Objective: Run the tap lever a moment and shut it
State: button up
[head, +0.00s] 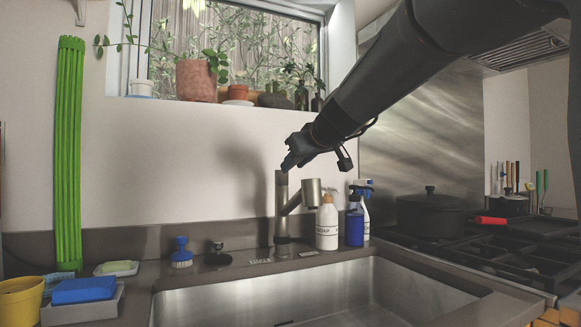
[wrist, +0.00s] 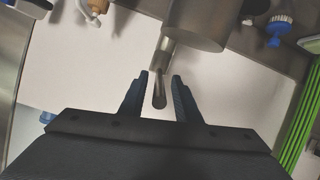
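The metal tap (head: 281,215) stands upright behind the sink, its spout angled to the right. No water stream shows below the spout. My gripper (head: 287,164) is at the top of the tap, and the lever cannot be made out there in the head view. In the wrist view the thin, round-ended lever (wrist: 160,90) sticks out from the tap body (wrist: 187,22). Its end lies between the two dark fingertips of my gripper (wrist: 159,85). The fingers are open, with a visible gap on each side of the lever.
A soap bottle (head: 326,222) and blue spray bottles (head: 355,222) stand right of the tap. A blue brush (head: 181,252) is to the left. The steel sink (head: 230,303) is empty where seen. Potted plants (head: 197,80) line the windowsill above; a pot (head: 431,212) sits on the stove.

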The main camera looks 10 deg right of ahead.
jog(key=shift+x, duration=1.35)
jog(key=shift+c, duration=0.5)
grip_shut()
